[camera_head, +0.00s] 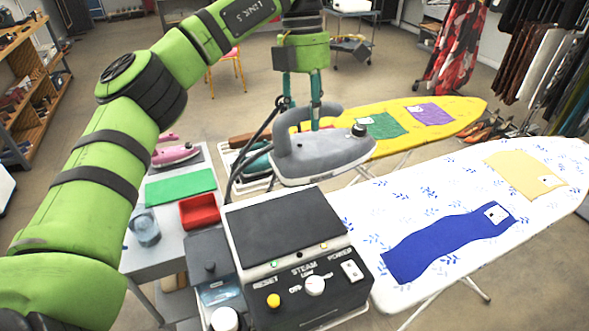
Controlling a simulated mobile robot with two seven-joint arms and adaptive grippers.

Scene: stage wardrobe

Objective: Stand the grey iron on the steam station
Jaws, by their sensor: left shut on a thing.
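The grey iron (325,157) hangs from my left gripper (302,108), whose fingers reach down to its handle and are shut on it. Its soleplate looks roughly level, with the tip toward the right. The steam station (308,285) stands at the front centre, with a dark flat top (287,224) and knobs and buttons on its front. In the picture the iron is just beyond the station's far edge; its height above it is hard to tell. My right gripper is not in view.
A dark hose runs behind the station beside the iron. A white patterned ironing board (362,222) with cloths is at right, a yellow board (462,113) behind. A side table at left holds a pink iron (175,154), a green mat (180,187), a red tray (199,211) and a jug (145,228).

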